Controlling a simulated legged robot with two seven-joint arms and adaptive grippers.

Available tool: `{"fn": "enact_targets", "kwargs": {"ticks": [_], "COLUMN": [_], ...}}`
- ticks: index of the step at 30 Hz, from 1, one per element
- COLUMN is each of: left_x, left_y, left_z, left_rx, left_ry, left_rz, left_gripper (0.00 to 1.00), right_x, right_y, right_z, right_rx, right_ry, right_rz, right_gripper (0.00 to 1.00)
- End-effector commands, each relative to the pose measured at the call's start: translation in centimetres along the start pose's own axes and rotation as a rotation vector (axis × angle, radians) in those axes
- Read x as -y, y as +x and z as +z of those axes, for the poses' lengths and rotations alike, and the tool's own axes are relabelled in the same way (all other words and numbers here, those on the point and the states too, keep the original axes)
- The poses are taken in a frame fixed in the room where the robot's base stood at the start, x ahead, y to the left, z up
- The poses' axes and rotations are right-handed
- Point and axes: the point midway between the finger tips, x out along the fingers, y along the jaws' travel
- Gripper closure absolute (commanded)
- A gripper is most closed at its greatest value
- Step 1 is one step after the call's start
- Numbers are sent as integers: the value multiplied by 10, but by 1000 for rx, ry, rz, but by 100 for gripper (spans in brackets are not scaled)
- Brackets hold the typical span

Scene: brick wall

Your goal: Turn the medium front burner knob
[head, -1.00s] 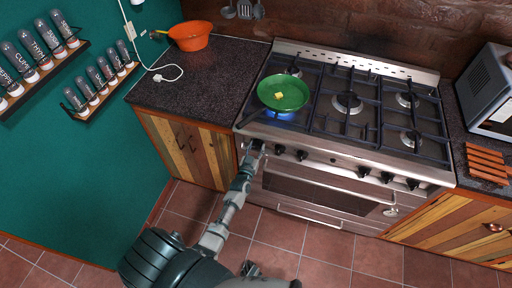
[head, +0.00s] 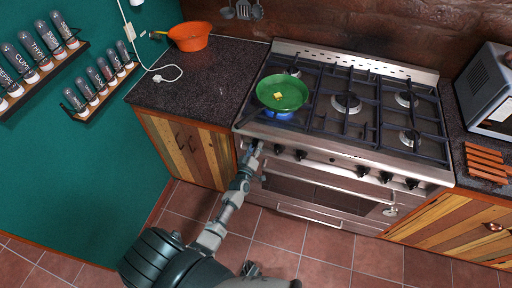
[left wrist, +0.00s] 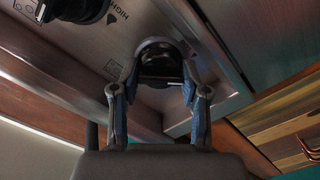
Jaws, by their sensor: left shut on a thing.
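The stove (head: 330,155) has a row of black knobs along its front panel. My left gripper (head: 255,147) is at the left end of this panel. In the left wrist view my left gripper (left wrist: 160,72) is shut on a dark round knob (left wrist: 160,48), with one finger on each side of it. Another black knob (left wrist: 75,8) with "HIGH" printed beside it shows at the upper left there. A blue flame (head: 279,116) burns at the front left burner, under a green pan (head: 283,92). The held knob's pointer is hidden. My right gripper cannot be made out.
The pan's dark handle (head: 249,118) points toward the stove's front left edge, above my left gripper. A grey microwave (head: 485,90) stands at the right. The floor (head: 330,245) before the stove is clear.

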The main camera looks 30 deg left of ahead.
Motion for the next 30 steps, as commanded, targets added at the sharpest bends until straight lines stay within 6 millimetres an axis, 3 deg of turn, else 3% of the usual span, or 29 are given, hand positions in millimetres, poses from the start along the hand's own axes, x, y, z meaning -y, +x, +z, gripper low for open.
{"fn": "enact_targets", "kwargs": {"ticks": [15,30], "left_x": [2,3], "left_y": [2,2], "left_z": [-6,-6], "left_rx": [-13,-13], "left_ry": [-413,-549], "left_rz": [5,4], "left_gripper": [90,90], "right_x": [7,-2], "right_y": [-7,-12], "right_z": [-24,-24], "right_rx": [-13,-8], "right_ry": [8,4], "right_rz": [-8,3], "right_gripper": [60,60]}}
